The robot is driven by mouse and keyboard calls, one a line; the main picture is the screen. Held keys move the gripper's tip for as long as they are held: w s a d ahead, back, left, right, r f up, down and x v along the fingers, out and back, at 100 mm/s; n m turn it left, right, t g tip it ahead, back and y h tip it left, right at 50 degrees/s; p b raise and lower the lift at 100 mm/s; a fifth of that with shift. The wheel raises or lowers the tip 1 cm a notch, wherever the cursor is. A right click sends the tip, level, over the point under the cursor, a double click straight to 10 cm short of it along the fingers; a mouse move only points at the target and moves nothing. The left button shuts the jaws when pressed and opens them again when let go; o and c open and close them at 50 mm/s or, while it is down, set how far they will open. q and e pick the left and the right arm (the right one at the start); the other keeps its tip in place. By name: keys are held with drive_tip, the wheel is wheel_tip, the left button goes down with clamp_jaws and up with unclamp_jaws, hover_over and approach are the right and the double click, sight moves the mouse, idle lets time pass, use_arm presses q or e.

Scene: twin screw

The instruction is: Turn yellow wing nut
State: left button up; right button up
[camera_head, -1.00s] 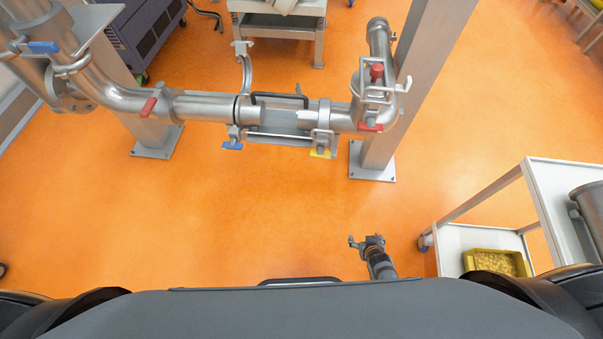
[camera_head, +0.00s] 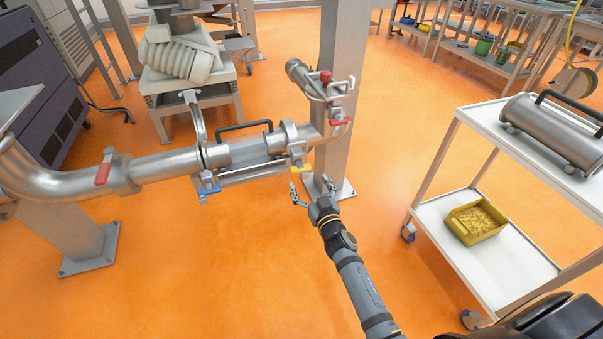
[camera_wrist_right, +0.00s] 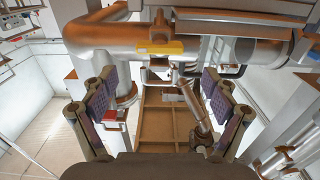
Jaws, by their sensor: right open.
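The yellow wing nut (camera_head: 301,168) sits on the underside of the clamp at the right end of the pipe section with the black handle. It also shows in the right wrist view, at top centre (camera_wrist_right: 160,47), in front of the metal pipe. My right gripper (camera_head: 311,187) is open and empty, just below and slightly right of the yellow wing nut, apart from it. In the right wrist view the padded fingers (camera_wrist_right: 158,98) are spread wide, with the wing nut beyond them. My left gripper is not in view.
A blue wing nut (camera_head: 209,190) hangs at the left clamp. Red handles (camera_head: 103,173) sit on the pipe. A metal post (camera_head: 341,100) stands behind my right gripper. A white cart (camera_head: 500,260) with a yellow bin (camera_head: 476,222) stands at right. The floor below the pipe is clear.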

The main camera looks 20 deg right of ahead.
sight(302, 170)
drive_tip(key=w, duration=0.5)
drive_tip(key=shift+w+a+f+b, duration=0.1)
drive_tip(key=shift+f+b, duration=0.05)
drive_tip(key=shift+b, duration=0.25)
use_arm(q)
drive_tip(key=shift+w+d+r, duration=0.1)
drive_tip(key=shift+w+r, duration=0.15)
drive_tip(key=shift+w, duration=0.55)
use_arm(e)
drive_tip(key=shift+w, duration=0.65)
drive_tip(key=c, duration=1.2)
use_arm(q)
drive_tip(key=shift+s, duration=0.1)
use_arm(e)
drive_tip(key=shift+o, duration=0.2)
